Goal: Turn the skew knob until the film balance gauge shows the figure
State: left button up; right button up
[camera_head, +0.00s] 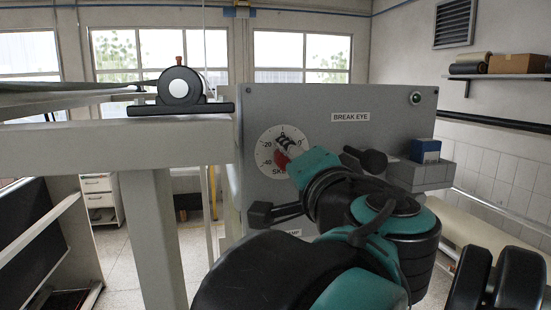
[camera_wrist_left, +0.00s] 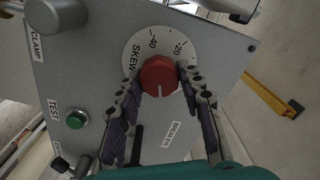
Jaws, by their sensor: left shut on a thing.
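The red skew knob (camera_head: 281,158) sits on a round white dial (camera_head: 266,140) on the grey panel, partly hidden by my left gripper (camera_head: 290,146). In the left wrist view the knob (camera_wrist_left: 159,75) is between the two fingers of my left gripper (camera_wrist_left: 160,82), which is shut on it. A pale line on the knob points to the bottom of that view. The dial shows -40 and -20 beside the word SKEW. A black round instrument with a white face (camera_head: 179,88) stands on the pale beam; no figure is readable on it.
The panel (camera_head: 340,105) has a BREAK EYE label, a dark knob (camera_head: 373,161) and a side bin with a blue box (camera_head: 425,151). A green TEST button (camera_wrist_left: 77,119) and a grey CLAMP knob (camera_wrist_left: 55,16) show in the wrist view. A pale beam (camera_head: 100,145) runs left.

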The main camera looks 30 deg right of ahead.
pick_arm(q)
jog(key=shift+r, duration=0.15)
jog(key=o, duration=1.1)
jog(key=shift+w, duration=0.15)
jog(key=shift+o, duration=0.3)
jog(key=shift+w+f, duration=0.2)
jog(key=shift+w, duration=0.3)
jog(key=v, duration=1.2)
pick_arm(e)
jog(key=shift+w, duration=0.25)
pick_arm(q)
jog(key=shift+f, duration=0.1)
pick_arm(e)
jog(key=shift+f, duration=0.1)
